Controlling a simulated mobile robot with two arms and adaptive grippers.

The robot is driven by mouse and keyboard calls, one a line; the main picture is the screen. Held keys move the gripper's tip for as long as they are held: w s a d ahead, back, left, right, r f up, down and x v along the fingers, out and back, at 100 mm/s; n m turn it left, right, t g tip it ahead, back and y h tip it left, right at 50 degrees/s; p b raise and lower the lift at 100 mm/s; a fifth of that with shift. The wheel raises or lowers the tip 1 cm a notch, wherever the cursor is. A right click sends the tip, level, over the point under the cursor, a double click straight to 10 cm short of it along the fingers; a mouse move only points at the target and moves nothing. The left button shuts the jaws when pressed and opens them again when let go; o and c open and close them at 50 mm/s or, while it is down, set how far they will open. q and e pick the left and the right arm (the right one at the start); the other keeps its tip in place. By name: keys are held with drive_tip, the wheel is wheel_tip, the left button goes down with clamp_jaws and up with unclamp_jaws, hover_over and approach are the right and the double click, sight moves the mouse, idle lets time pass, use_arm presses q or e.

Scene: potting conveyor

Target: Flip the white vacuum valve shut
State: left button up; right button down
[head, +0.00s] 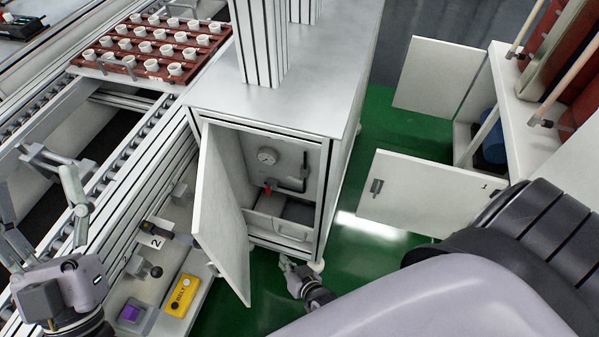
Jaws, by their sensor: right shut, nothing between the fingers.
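The open cabinet holds a round pressure gauge (267,156), a dark pipe or lever (292,184) to its right, and a small red part (267,188) below it. I cannot make out a separate white valve or its position; it may blend into the pale back panel. My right gripper (285,265) is shut and empty, low in front of the cabinet opening, apart from these fittings. My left gripper (38,183) is at the left beside the conveyor. Its fingers look spread, with nothing seen between them.
The cabinet door (222,213) stands open on the left of the opening. A grey bin or drawer (277,228) sits low inside. A red tray (150,68) of white pots is on the conveyor. A yellow button box (182,295) is lower left.

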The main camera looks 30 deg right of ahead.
drive_tip(key=s+f+n+g+p, duration=0.1)
drive_tip(key=s+f+n+g, duration=0.1)
drive_tip(key=s, duration=0.4)
drive_tip(key=shift+s+d+f+g, duration=0.35)
drive_tip(key=shift+d+f+g, duration=0.05)
drive_tip(key=shift+f, duration=0.25)
drive_tip(key=shift+w+y, duration=0.1)
drive_tip(key=shift+y, duration=0.2)
